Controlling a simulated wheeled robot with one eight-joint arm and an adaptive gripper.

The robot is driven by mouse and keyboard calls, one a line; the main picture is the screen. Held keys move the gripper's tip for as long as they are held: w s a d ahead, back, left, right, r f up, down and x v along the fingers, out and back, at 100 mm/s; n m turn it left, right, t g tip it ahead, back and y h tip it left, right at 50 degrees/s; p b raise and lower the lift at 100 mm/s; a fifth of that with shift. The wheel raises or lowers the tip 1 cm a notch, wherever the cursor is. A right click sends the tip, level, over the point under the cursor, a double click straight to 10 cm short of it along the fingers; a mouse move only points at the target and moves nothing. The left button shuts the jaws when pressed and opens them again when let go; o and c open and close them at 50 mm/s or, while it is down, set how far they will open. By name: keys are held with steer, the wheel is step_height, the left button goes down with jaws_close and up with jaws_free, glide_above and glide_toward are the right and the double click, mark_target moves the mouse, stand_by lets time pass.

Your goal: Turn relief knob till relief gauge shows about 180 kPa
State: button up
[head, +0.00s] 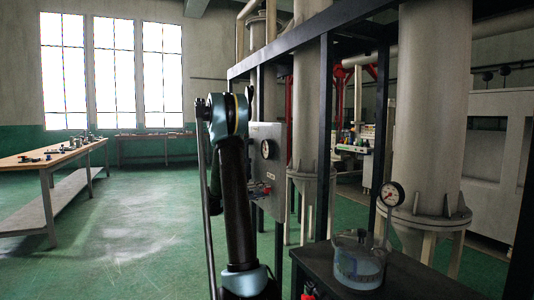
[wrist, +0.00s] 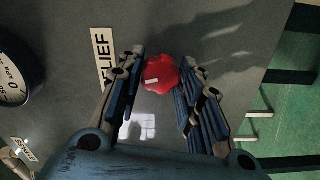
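The red lobed knob (wrist: 160,74) sits on a grey panel in the wrist view, beside a white plate reading "ELIEF" (wrist: 103,50). My gripper (wrist: 164,62) has its two blue fingers spread either side of the knob; the fingertips are close to it, and contact is unclear. A black-rimmed gauge (wrist: 12,82) is cut off at the left edge, its needle not readable. In the head view the grey panel box (head: 272,135) carries a round gauge (head: 267,149), too small to read. My arm hides most of my gripper there.
Black frame posts (head: 325,130) stand right of the panel. A second gauge (head: 391,194) and a glass vessel (head: 359,262) are at a dark bench on the right. A workbench (head: 60,158) stands left; the green floor between is clear.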

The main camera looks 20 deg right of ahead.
steer(key=shift+f+n, duration=0.1)
steer(key=shift+n, duration=1.6)
steer(key=shift+n, duration=0.9)
steer(key=shift+n, duration=1.7)
steer(key=shift+s+f+n, duration=0.1)
steer(key=shift+n, duration=1.6)
